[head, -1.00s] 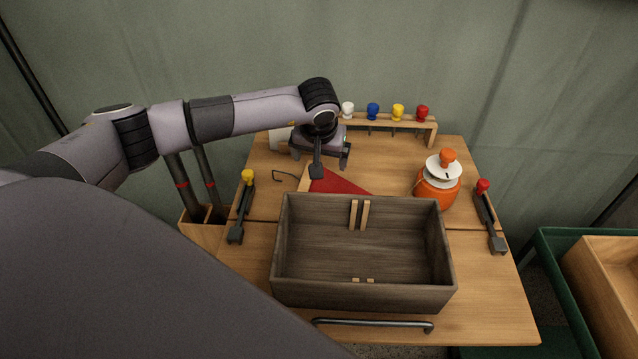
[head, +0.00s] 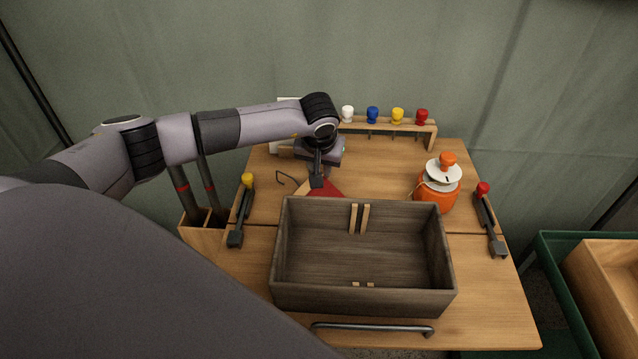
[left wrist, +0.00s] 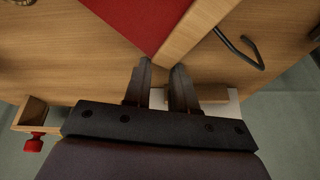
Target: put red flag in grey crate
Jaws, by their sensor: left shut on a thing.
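The red flag (head: 330,189) is a red cloth on a pale wooden stick, behind the grey crate and partly hidden by its back wall. In the left wrist view the flag (left wrist: 130,18) runs out from between the fingertips. My left gripper (head: 317,182) points down at the crate's back left and is shut on the flag's stick; in the left wrist view its fingertips (left wrist: 162,68) sit at the stick's end. The grey crate (head: 365,298) is a wood-grained open box at the table's front, empty apart from pale wooden slats. My right gripper is out of view.
An orange jar (head: 437,190) with a white lid stands right of the crate's back. A rack (head: 395,126) with coloured knobs is at the back. Clamps with yellow (head: 241,212) and red (head: 490,222) ends flank the crate. A thin black hook (head: 287,177) lies near the flag.

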